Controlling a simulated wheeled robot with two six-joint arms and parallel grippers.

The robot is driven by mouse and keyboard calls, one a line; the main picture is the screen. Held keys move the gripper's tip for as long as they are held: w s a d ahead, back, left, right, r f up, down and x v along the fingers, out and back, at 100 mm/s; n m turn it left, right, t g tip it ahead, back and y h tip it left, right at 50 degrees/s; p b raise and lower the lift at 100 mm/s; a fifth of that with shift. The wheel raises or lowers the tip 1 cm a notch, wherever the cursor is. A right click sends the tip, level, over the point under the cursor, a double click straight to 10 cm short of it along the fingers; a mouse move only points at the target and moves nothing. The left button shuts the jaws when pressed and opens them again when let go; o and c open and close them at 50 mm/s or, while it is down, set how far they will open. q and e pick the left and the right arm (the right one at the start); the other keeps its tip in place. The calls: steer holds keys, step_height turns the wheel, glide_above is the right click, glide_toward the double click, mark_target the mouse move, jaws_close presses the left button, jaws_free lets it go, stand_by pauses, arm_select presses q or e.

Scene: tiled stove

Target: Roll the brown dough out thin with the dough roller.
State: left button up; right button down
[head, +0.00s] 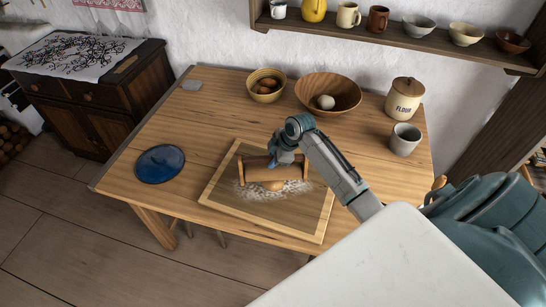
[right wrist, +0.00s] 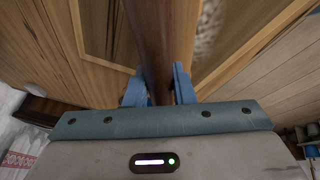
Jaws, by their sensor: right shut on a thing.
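The dough roller (head: 262,174) is a wooden cylinder in a frame with upright end pieces. It stands on the board (head: 316,222) in the middle of the table. My right gripper (head: 284,160) is at the top of the roller. In the right wrist view my blue fingers (right wrist: 158,92) are shut on its dark brown bar (right wrist: 150,38). A small bit of the brown dough (head: 273,186) shows at the roller's near side; the rest is hidden under it. White flour lies around it on the board. My left gripper is not in view.
A blue plate (head: 160,164) lies left of the board. Behind are a bowl of eggs (head: 265,94), a wooden bowl (head: 345,90), a flour jar (head: 404,100) and a grey cup (head: 405,139). The table (head: 200,120) is clear between plate and bowls.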

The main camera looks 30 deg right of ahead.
steer(key=shift+s+a+r, duration=0.1)
steer(key=shift+s+a, duration=0.1)
steer(key=shift+s, duration=0.2)
step_height(320, 180, up, 3)
steer(key=p, duration=0.3)
steer(key=shift+r, duration=0.1)
steer(key=shift+r+p, duration=0.3)
steer(key=shift+r, duration=1.5)
steer(key=shift+f+b, duration=0.25)
steer(key=shift+b, duration=0.05)
